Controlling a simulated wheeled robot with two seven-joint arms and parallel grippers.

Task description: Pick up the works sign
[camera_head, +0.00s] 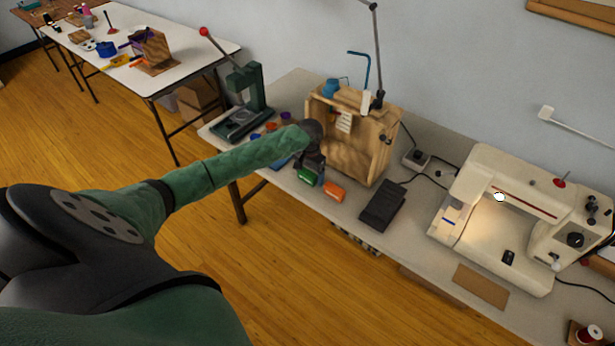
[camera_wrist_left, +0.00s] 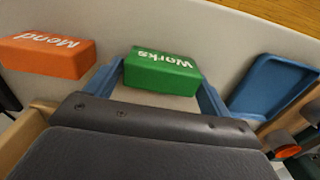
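The works sign is a green block with white lettering, "Works" (camera_wrist_left: 162,72), upside down in the left wrist view. In the head view it is the small green block (camera_head: 306,176) on the long table, in front of the wooden box. My left gripper (camera_head: 311,168) reaches down over it in the head view. In the left wrist view its blue fingers (camera_wrist_left: 160,78) stand apart, one on each side of the green block's near part. I cannot tell whether they touch it. My right gripper is not in view.
An orange "Mend" block (camera_wrist_left: 48,57) lies beside the green one; it also shows in the head view (camera_head: 334,191). A blue tray (camera_wrist_left: 272,86) lies on the other side. The open wooden box (camera_head: 362,160) stands close behind; a black pedal (camera_head: 382,206) and sewing machine (camera_head: 480,250) are farther right.

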